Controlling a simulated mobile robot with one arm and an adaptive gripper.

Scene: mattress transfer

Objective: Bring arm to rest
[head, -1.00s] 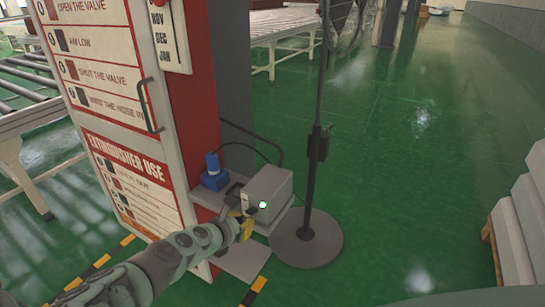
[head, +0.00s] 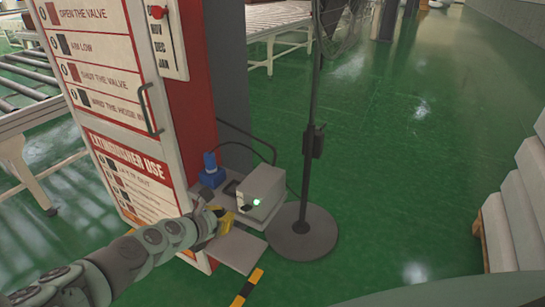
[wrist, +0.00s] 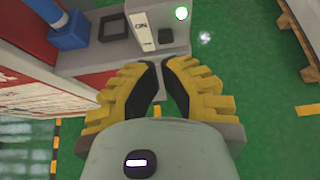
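My arm reaches in from the lower left of the head view. My gripper (head: 231,218), with yellow fingers, is just in front of a grey box (head: 265,188) on a low shelf beside the red and white cabinet. In the wrist view my gripper (wrist: 159,65) has its dark-padded fingertips together, with nothing seen between them. The box front there shows a white ON plate (wrist: 141,30), a dark switch (wrist: 165,36) and a lit green lamp (wrist: 181,13). The fingertips look apart from the box.
The cabinet (head: 150,110) stands close behind my arm. A blue plug (head: 211,172) sits left of the box. A fan stand (head: 302,235) is right of it. White stacked mattresses (head: 515,215) are at the right edge. Open green floor lies between.

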